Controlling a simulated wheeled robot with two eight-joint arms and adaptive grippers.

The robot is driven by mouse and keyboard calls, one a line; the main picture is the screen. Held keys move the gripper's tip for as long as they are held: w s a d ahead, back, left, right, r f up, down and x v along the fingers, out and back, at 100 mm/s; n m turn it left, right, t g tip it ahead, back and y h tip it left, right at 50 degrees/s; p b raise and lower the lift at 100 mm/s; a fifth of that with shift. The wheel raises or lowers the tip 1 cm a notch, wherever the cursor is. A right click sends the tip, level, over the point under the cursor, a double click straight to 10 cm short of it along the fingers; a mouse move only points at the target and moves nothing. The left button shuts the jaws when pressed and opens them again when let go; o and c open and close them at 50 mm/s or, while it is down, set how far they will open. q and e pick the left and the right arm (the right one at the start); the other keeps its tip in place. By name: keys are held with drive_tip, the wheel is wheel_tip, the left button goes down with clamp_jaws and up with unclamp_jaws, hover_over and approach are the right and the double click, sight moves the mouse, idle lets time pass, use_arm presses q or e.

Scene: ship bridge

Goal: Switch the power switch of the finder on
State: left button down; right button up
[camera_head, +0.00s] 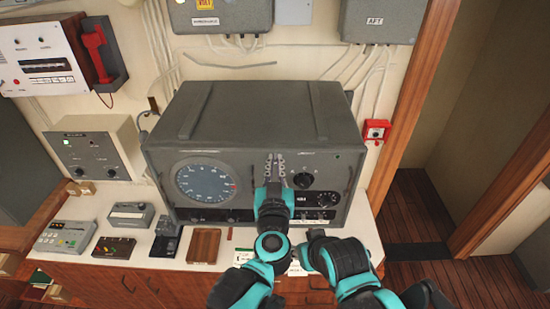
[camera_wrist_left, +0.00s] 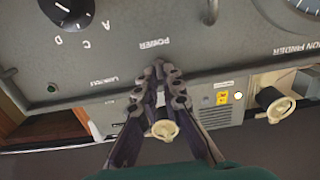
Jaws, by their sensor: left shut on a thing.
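The finder (camera_head: 225,130) is a big grey cabinet on the counter, with a round blue dial at the left of its front. My left gripper (camera_head: 275,160) is at the upper middle of that front, right of the dial. In the left wrist view, which shows the panel upside down, the gripper (camera_wrist_left: 159,72) has its fingertips close together at the panel beside the word POWER (camera_wrist_left: 155,43). It is shut on the power switch, which the fingertips mostly hide; I cannot tell its position. A small lamp (camera_wrist_left: 52,88) on the panel looks dark green.
A black rotary knob (camera_head: 303,180) sits right of my left gripper. A rail runs across the panel (camera_wrist_left: 250,70). Small devices (camera_head: 65,237) and a brown box (camera_head: 204,246) stand on the counter at left. A red call point (camera_head: 376,131) is on the wall at right.

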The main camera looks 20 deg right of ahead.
use_arm(q)
drive_tip(key=shift+r+g, duration=0.15)
drive_tip(key=shift+g, duration=0.15)
drive_tip(key=c, duration=1.7)
unclamp_jaws()
drive_tip(key=v, duration=1.2)
drive_tip(key=shift+d, duration=0.1)
